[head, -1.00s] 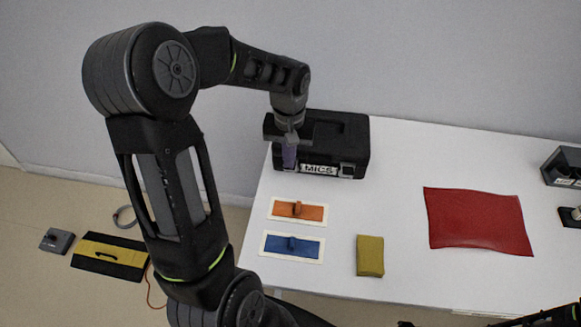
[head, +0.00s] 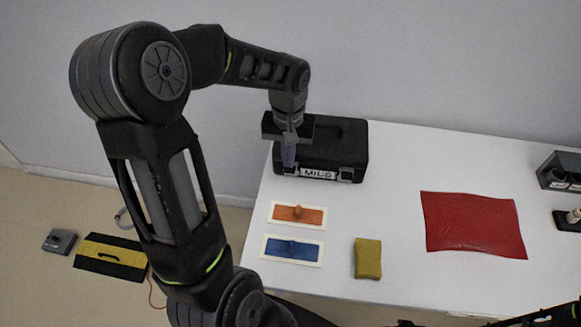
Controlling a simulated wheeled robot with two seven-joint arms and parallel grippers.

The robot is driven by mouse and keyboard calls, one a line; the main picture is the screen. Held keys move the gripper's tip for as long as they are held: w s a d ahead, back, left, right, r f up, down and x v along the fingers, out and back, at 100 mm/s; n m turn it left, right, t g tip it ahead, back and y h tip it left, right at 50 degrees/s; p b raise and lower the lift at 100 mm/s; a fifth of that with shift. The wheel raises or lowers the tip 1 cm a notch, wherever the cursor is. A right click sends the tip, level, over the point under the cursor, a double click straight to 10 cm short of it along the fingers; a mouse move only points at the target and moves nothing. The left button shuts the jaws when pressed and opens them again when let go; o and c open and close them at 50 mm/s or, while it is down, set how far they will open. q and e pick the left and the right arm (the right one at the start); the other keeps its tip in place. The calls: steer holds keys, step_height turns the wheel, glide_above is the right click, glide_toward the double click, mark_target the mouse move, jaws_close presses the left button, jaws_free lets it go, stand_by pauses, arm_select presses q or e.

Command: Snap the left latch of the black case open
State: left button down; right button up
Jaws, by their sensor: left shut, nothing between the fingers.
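The black case (head: 345,150) stands at the back left of the white table, with a white label reading MICS on its front.
A mustard cloth block (head: 367,258) and a red cloth (head: 472,224) lie to the right. Dark devices (head: 560,168) stand at the right edge.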

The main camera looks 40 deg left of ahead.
arm_select(q)
steer(key=r, duration=0.1)
steer(key=r+p, duration=0.2)
steer(key=shift+s+d+r, duration=0.15)
steer(key=shift+s+d, duration=0.1)
steer(key=shift+s, duration=0.15)
stand_by(0.4)
